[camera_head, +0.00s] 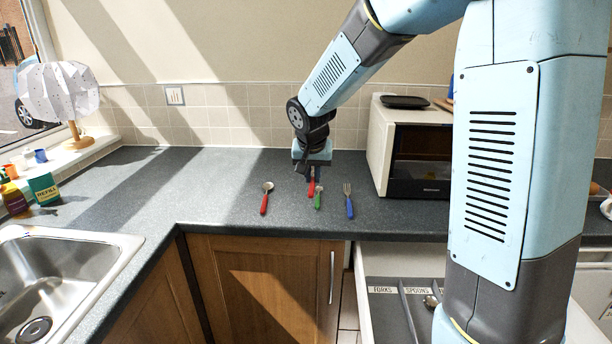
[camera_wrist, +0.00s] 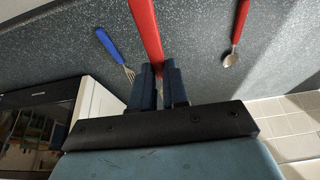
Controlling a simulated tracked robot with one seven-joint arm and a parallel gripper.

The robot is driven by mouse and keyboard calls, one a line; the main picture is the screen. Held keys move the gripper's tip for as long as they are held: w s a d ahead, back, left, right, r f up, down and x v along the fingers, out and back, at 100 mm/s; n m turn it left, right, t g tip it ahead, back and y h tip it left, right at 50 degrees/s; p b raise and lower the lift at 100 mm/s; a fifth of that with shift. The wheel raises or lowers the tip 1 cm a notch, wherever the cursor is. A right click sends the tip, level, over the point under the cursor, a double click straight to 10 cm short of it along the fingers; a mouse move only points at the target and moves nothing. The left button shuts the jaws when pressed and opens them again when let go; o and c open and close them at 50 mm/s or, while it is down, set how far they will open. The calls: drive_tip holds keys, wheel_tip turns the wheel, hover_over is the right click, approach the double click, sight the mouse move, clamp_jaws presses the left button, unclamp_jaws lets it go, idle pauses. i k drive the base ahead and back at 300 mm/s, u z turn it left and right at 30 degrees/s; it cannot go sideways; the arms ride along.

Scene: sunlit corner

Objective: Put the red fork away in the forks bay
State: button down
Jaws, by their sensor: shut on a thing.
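My gripper (camera_head: 306,170) is over the worktop by the back wall, shut on a red-handled utensil (camera_head: 311,186), taken as the red fork. In the wrist view my gripper (camera_wrist: 165,72) has the red handle (camera_wrist: 147,30) between its fingers; the utensil's head is mostly hidden, so its shape cannot be confirmed. I cannot tell whether it still touches the worktop. The forks bay (camera_head: 384,312) is the left compartment of the open drawer at lower right, labelled FORKS. Its visible part looks empty; my arm hides part of the drawer.
A red-handled spoon (camera_head: 265,200), a green-handled utensil (camera_head: 317,200) and a blue fork (camera_head: 349,203) lie around my gripper. The spoons bay beside the forks bay holds a spoon (camera_head: 430,302). A microwave (camera_head: 384,140) stands right. The left worktop is largely clear up to the sink (camera_head: 60,275).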

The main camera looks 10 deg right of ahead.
sight(380, 314)
drive_tip(key=k, duration=2)
